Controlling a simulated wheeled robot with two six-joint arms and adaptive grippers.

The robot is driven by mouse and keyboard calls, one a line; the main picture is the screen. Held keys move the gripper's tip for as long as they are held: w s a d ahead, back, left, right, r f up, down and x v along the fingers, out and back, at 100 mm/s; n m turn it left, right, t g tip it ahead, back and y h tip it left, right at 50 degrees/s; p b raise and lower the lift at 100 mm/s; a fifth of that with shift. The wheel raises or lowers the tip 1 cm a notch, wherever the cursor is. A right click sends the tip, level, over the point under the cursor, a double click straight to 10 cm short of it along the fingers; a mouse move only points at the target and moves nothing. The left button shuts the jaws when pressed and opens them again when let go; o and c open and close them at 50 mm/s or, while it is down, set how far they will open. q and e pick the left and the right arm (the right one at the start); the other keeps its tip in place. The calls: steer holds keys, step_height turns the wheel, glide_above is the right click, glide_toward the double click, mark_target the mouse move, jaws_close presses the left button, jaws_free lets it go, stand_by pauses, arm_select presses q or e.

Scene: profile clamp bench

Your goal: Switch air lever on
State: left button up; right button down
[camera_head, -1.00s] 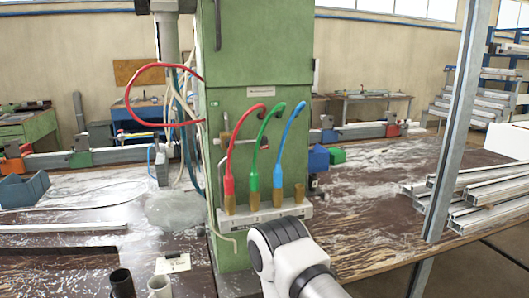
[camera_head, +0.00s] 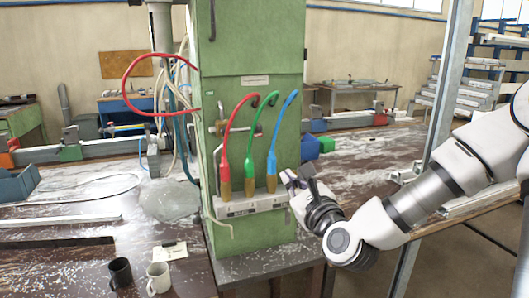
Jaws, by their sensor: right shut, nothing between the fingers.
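The green cabinet (camera_head: 255,60) stands in the middle of the head view. A brass valve fitting with a lever-like handle (camera_head: 218,129) is on its front, left of the hoses; it is small and its lever position is hard to tell. My right gripper (camera_head: 287,179) is shut and empty, in front of the cabinet's right side, close to the right end of the hose rack. It is right of and lower than the valve, apart from it. My right arm comes in from the right edge. My left gripper is not in view.
Red, green and blue hoses (camera_head: 248,140) hang in a grey rack (camera_head: 250,204) between the valve and my right gripper. Two mugs, black (camera_head: 120,273) and white (camera_head: 158,279), stand on the bench at lower left. A metal post (camera_head: 437,110) rises at right.

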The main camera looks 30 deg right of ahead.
mark_target(241, 130)
steer(key=shift+r, duration=0.5)
steer(key=shift+w+a, duration=0.1)
steer(key=w+r+p, duration=0.4)
steer(key=w+p, duration=0.5)
steer(key=w, duration=0.1)
steer(key=shift+w+d+r+p, duration=0.2)
steer(key=shift+d+r+p, duration=0.1)
steer(key=shift+w+d+f, duration=0.1)
steer(key=shift+w, duration=0.1)
